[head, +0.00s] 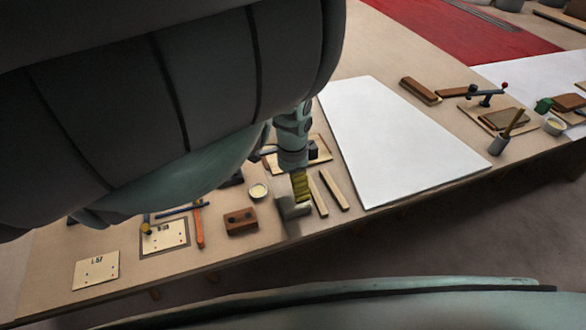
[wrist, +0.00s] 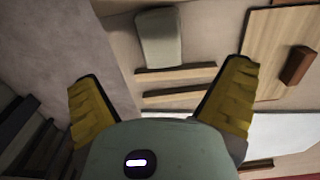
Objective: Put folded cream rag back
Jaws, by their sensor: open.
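The folded cream rag (wrist: 160,38) is a pale, greyish rounded bundle on the bench top, at the top of the wrist view.
Two wooden strips (head: 326,193) lie right of the rag. A large white sheet (head: 400,140) lies farther right. A brown block (head: 240,221), a small bowl (head: 258,190) and a marked plate (head: 97,270) are to the left. My arm hides much of the back of the bench.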

